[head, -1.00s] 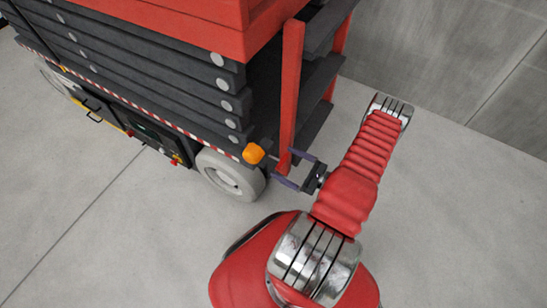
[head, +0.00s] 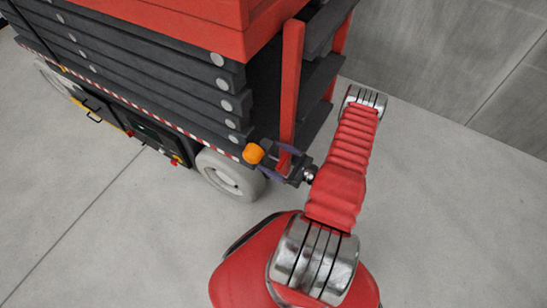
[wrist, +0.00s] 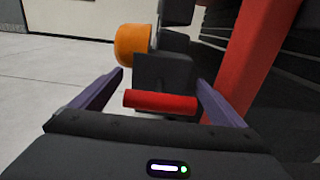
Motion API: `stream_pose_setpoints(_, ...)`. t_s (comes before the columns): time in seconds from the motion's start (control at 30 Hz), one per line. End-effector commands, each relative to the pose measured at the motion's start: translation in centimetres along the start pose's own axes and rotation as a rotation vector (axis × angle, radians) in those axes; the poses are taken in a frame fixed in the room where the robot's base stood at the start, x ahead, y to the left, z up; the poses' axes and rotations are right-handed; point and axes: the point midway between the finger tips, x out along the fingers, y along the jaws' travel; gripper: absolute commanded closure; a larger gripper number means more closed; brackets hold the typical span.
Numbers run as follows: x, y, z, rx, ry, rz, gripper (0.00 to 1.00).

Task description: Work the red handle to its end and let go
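The red handle (wrist: 160,102) is a short horizontal bar in the wrist view, in front of a dark block (wrist: 163,72). My gripper (wrist: 160,80) is open, with one purple finger on each side of the handle. The bar lies between the fingers, near the palm. Its left end is close to the left finger and its right end close to the right finger; I cannot tell whether either touches. In the head view my gripper (head: 269,158) is at the lower corner of the red and dark lift machine (head: 140,75), where the handle is hard to make out.
An orange rounded part (wrist: 133,43) sits just left of the dark block. A red upright post (wrist: 250,58) stands close on the right of my gripper. A pale wheel (head: 228,175) is at the machine's lower corner. The grey floor to the right is clear.

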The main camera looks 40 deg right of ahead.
Motion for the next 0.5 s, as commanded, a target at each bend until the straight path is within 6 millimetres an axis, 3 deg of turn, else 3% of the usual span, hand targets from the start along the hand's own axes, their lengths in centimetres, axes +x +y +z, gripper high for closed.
stream_pose_setpoints(0.5,-0.01,0.03,0.00,0.000,0.000,0.000,0.43)
